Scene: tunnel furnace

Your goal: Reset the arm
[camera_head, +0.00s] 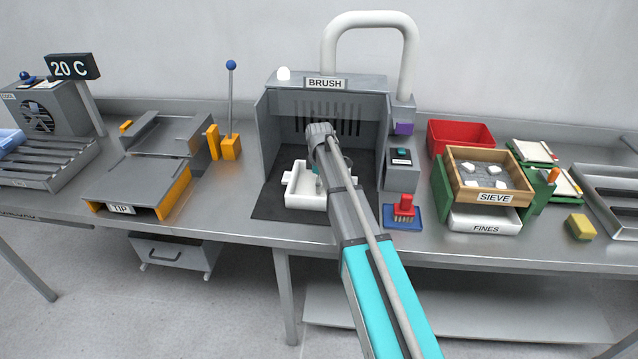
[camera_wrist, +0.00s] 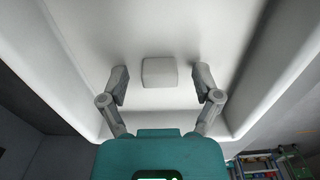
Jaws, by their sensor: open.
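My arm reaches into the grey booth marked BRUSH (camera_head: 326,83). My gripper (camera_wrist: 160,82) is open above the inside of a white tray (camera_head: 303,200); the tray's pale floor and walls also fill much of the wrist view (camera_wrist: 75,35). A small white block (camera_wrist: 159,72) lies on the tray floor between the two spread fingers, with a gap on each side. In the head view my arm hides part of the tray and most of my gripper, and the block cannot be seen there.
The booth's side walls stand close around my arm. A red brush (camera_head: 403,208) on a blue base and a small box with a teal button (camera_head: 401,156) stand right of it. The wooden sieve (camera_head: 456,180) is farther right. An orange-based lever (camera_head: 231,147) stands left.

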